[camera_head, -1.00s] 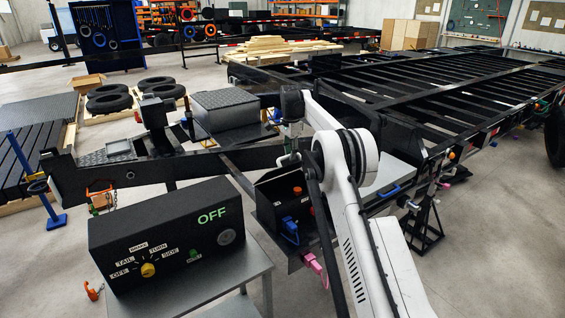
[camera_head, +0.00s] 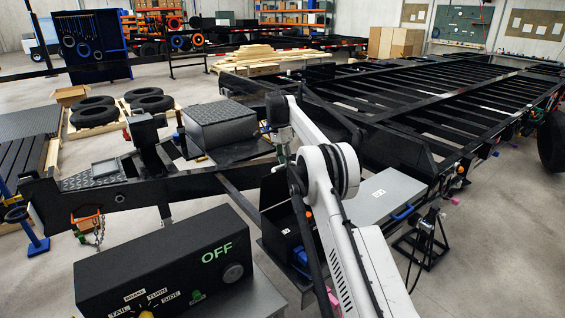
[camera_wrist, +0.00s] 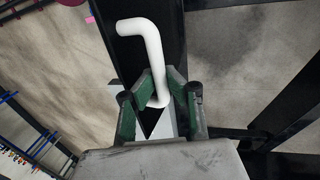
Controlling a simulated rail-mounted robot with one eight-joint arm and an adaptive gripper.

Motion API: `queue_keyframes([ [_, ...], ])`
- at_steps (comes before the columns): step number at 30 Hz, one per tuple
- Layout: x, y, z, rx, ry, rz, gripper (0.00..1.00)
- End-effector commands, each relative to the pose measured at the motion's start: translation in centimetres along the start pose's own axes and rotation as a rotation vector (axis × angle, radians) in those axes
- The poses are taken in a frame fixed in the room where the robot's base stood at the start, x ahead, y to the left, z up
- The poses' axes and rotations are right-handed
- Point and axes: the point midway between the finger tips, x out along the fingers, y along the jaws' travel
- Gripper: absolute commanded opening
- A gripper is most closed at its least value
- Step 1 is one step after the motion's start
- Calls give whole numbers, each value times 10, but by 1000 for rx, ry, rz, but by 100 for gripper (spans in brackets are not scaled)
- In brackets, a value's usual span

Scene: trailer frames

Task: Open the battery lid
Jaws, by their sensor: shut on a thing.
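My gripper (camera_wrist: 160,100) is shut on a white bent handle (camera_wrist: 148,42) in the wrist view, with its green-padded fingers on either side. A flat grey panel (camera_head: 378,193) with a white label and a blue handle lies right of my arm. A grey tread-plate box (camera_head: 219,124) stands farther back on the trailer tongue. No part is clearly marked as the battery lid, and I cannot tell what the white handle belongs to.
A black control box (camera_head: 160,262) reading OFF stands at front left. The black trailer frame (camera_head: 420,115) fills the right and back. Tyres (camera_head: 95,112) lie on pallets at left. A black stand (camera_head: 425,245) is at right, with open floor beyond it.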

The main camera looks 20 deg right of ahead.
Motion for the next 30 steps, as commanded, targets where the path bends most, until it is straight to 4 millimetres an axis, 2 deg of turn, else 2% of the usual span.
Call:
queue_keyframes([
  [15, -1, 0, 1, -4, 4, 9, 0],
  [16, -1, 0, 1, -4, 4, 10, 11],
  [20, -1, 1, 1, -4, 3, 11, 28],
  [30, -1, 0, 0, -2, 2, 5, 28],
])
